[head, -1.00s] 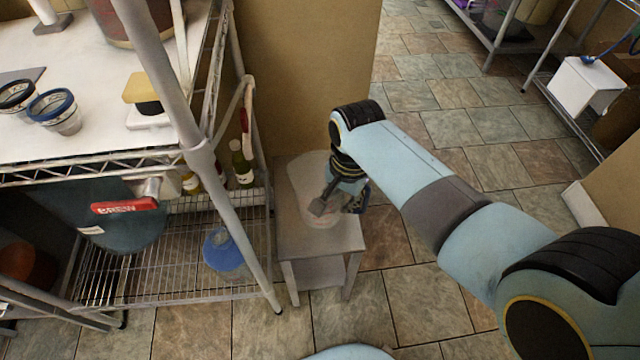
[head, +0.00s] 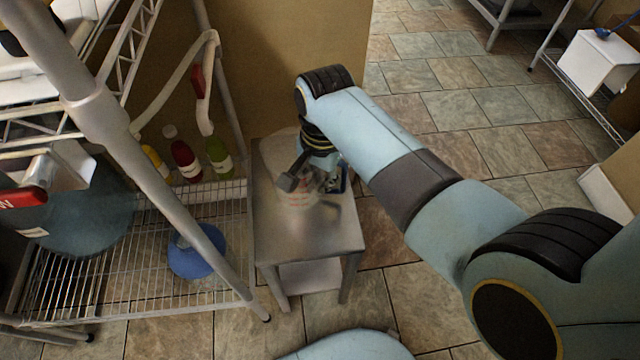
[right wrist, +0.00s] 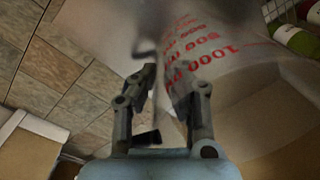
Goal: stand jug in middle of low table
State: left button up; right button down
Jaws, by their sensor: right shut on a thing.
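The jug (head: 274,152) is clear and see-through with red markings. In the head view it is upright over the rear half of the low table (head: 335,233), a small grey table with a lower shelf. I cannot tell whether its base touches the tabletop. My right gripper (head: 305,182) is at the jug's right side, shut on it; the exact grip is partly hidden. In the right wrist view the jug (right wrist: 225,48) with red numbers fills the upper right, against the fingers of the gripper (right wrist: 160,88). My left gripper is not in view.
A wire rack post (head: 150,150) stands left of the low table. Its lower shelf holds bottles (head: 184,160) and a blue funnel-like thing (head: 195,255). A tan panel (head: 290,60) rises behind the table. The table's front half is bare, and tiled floor (head: 480,120) lies open to the right.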

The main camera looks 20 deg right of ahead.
jog(key=shift+a+r, duration=0.1)
jog(key=shift+r, duration=0.05)
jog(key=c, duration=1.9)
grip_release()
jog(key=shift+f, duration=0.2)
jog(key=o, duration=0.5)
jog(key=shift+c, duration=0.2)
jog(key=shift+r, duration=0.1)
